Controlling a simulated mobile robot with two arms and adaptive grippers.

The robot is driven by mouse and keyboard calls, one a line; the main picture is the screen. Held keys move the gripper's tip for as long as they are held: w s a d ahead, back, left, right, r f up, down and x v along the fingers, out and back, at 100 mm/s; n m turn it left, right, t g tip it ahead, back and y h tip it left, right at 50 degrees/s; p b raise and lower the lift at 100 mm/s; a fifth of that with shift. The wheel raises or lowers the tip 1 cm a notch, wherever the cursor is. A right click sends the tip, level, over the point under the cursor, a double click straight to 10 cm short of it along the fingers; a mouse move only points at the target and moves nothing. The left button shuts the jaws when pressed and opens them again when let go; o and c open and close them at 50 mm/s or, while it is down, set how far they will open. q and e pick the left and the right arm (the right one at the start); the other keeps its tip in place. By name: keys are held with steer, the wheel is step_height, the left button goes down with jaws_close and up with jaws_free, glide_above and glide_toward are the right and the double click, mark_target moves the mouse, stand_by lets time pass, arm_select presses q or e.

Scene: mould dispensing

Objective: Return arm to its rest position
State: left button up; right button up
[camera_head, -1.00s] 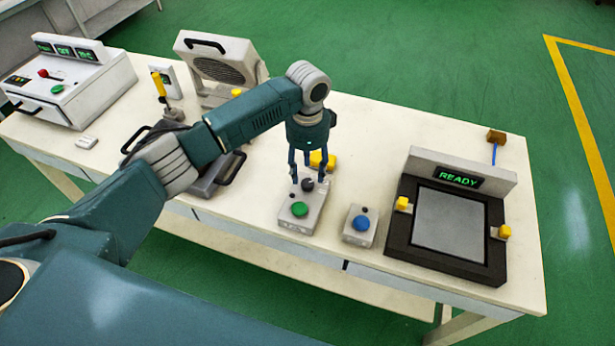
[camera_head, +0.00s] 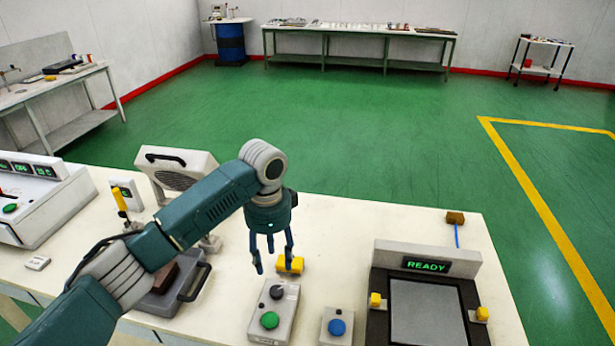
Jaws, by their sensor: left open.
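My left arm comes in from the left over the table. Its gripper (camera_head: 273,266) points down with its fingers apart and holds nothing. It hangs just behind a grey control box (camera_head: 285,314) with a black knob and a green button. A yellow part (camera_head: 290,264) sits right by the fingers; I cannot tell whether they touch it. My right gripper is not in view.
A blue-button box (camera_head: 336,327) and a dark-framed station (camera_head: 427,308) reading READY stand to the right. A dark tray with handles (camera_head: 172,290), a grey fan unit (camera_head: 176,172) and a white console (camera_head: 42,205) stand left. The table's back middle is clear.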

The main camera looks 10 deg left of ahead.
arm_select(q)
steer(key=s+d+f+n+t+h, duration=0.1)
steer(key=s+d+f+n, duration=0.1)
steer(key=s+d+f, duration=0.45)
steer(key=s+d+f+n+t+h, duration=0.1)
steer(key=s+d+f+h, duration=0.15)
steer(key=s+f, duration=0.6)
steer(key=s+a+r+n+t+y, duration=0.25)
steer(key=s+a+n, duration=0.65)
steer(key=s+a, duration=0.6)
steer(key=s+d+f+g+b, duration=0.1)
steer(key=s+f+b, duration=0.1)
steer(key=f, duration=1.2)
steer(key=s+d+f+g+b, duration=0.1)
steer(key=d+f, duration=0.1)
steer(key=f, duration=1.3)
steer(key=s+a+f+g+y+b, duration=0.1)
steer(key=s+a+f+b, duration=0.1)
steer(key=s+f, duration=1.5)
step_height(320, 180, down, 2)
steer(key=shift+s+a+f+m+b, duration=0.2)
steer(key=shift+s+a+m+b, duration=0.15)
steer(key=shift+a, duration=0.3)
steer(key=shift+w+g, duration=0.1)
steer(key=shift+g, duration=0.15)
